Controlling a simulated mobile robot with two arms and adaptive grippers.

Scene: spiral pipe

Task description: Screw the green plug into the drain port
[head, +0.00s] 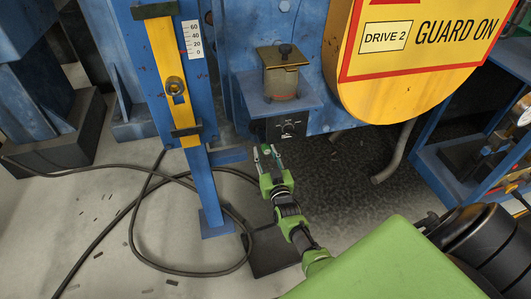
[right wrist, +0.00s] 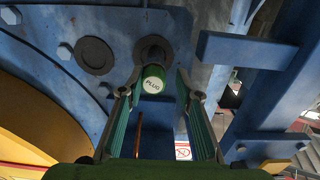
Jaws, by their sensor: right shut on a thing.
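The green plug (right wrist: 153,85), with a white end face marked PLUG, sits between the fingertips of my right gripper (right wrist: 158,78) in the right wrist view. My right gripper (head: 267,157) is shut on it; a small green spot between the fingers in the head view looks like the plug. The drain port (right wrist: 154,49) appears as a dark ringed opening in the blue plate. The plug's upper end overlaps the port's lower edge in the picture; I cannot tell whether it touches or enters it. The port is not clear in the head view. My left gripper is not in view.
A dark round fitting (right wrist: 93,56) is left of the port, and a blue beam (right wrist: 245,50) juts out on the right. A black cable (head: 150,205) loops across the floor.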

